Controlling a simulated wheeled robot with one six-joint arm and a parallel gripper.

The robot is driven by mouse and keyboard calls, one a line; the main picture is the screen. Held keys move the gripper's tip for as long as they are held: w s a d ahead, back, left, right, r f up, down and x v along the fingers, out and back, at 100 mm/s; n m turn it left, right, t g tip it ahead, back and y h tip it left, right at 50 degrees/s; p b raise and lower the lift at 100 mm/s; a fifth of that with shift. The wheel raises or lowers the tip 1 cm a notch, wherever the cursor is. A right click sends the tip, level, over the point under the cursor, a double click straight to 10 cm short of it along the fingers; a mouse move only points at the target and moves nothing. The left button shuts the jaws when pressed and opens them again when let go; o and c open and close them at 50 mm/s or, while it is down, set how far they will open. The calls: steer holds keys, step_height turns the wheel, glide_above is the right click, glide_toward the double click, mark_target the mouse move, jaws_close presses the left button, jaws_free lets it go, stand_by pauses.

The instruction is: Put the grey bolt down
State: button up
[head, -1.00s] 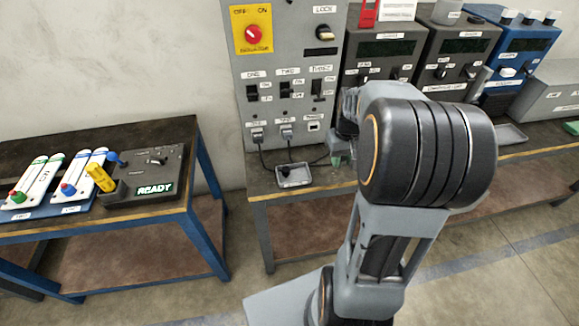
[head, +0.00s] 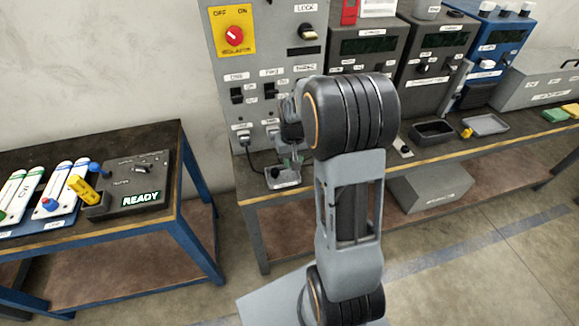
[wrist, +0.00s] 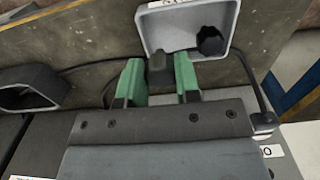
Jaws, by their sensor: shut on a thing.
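My gripper (wrist: 158,80) has green fingers and is shut on the grey bolt (wrist: 160,72), a dark, blocky piece between the fingertips in the wrist view. A small pale-grey labelled tray (wrist: 153,32) lies just beyond the fingertips, with a black knob-like piece (wrist: 210,41) in it. The bolt overlaps the tray's near rim in the picture; I cannot tell whether it touches. In the head view the tray (head: 285,182) stands at the bench's left front, with my gripper (head: 291,160) right at it. My arm partly hides the gripper, and the bolt cannot be made out there.
A panel with an isolator knob (head: 234,36) and switches rises behind the tray, with cables near it. A black tray (head: 433,139) and another grey tray (head: 486,132) stand further right. A separate table with a READY panel (head: 139,199) is at left.

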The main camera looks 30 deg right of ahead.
steer(key=shift+w+a+f, duration=0.2)
steer(key=shift+f, duration=0.1)
steer(key=shift+w+a+f, duration=0.1)
steer(key=shift+w+f, duration=0.05)
steer(key=shift+f, duration=1.55)
steer(key=shift+f, duration=0.1)
steer(key=shift+f, duration=0.1)
steer(key=o, duration=0.7)
steer(key=shift+o, duration=0.2)
